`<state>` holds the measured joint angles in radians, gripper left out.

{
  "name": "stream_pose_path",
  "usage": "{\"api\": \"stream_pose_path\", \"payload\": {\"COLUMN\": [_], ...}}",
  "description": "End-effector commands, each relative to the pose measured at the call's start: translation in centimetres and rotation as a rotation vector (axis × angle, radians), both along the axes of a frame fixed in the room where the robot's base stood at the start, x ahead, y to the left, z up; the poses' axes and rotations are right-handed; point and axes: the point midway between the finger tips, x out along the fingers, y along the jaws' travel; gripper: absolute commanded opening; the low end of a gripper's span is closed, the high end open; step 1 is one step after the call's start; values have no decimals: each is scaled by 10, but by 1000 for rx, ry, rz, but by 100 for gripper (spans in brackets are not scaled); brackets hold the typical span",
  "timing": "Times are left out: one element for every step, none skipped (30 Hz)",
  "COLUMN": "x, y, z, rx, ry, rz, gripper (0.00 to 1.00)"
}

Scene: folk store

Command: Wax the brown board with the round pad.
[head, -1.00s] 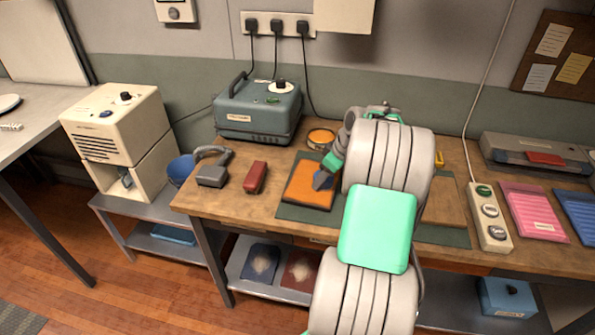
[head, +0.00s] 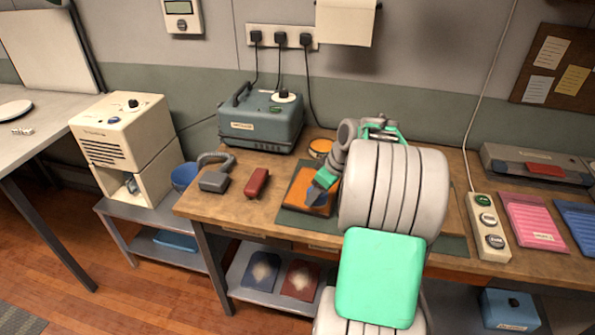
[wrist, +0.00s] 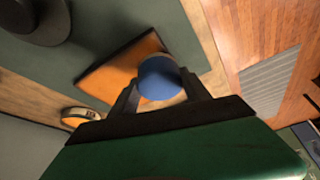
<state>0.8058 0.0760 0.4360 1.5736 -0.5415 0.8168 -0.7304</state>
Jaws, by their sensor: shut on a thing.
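An orange-brown board (head: 297,197) lies on a dark green mat (head: 290,219) on the workbench. My gripper (head: 317,196) is over this board and hides part of it. In the wrist view my gripper's two dark fingers are shut on a round blue pad (wrist: 160,78). The pad appears over the board (wrist: 112,76), towards one end of it. I cannot tell whether the pad touches the board.
A round orange-topped tin (head: 320,147) stands behind the mat. A red block (head: 257,183), a grey hose tool (head: 214,180) and a blue-grey machine (head: 260,122) are to the left. A switch strip (head: 489,228) and a pink tray (head: 533,222) are to the right.

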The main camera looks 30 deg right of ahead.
Motion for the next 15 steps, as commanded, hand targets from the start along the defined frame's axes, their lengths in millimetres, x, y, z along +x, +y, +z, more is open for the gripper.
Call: {"api": "stream_pose_path", "payload": {"x": [0, 0, 1, 1, 1, 1, 1, 1, 2, 2, 2, 2, 2, 3, 3], "y": [2, 2, 3, 3, 3, 4, 4, 4, 4, 5, 5, 5, 5, 5, 6], "z": [7, 9, 13, 16, 19, 22, 25, 28, 31, 34, 37, 41, 43, 46, 49], "rx": [2, 2, 3, 3, 3, 2, 2, 3, 3, 2, 2, 2, 2, 2, 2], "ry": [3, 3, 3, 3, 3, 3, 3, 2, 2, 2, 2, 2, 2, 2, 2], "rz": [2, 3, 5, 5, 5, 6, 7, 7, 8, 9, 9, 10, 11, 12, 13], "gripper": [17, 17, 17, 17, 17, 17, 17, 17, 17, 17, 17, 17, 17, 17, 17]}}
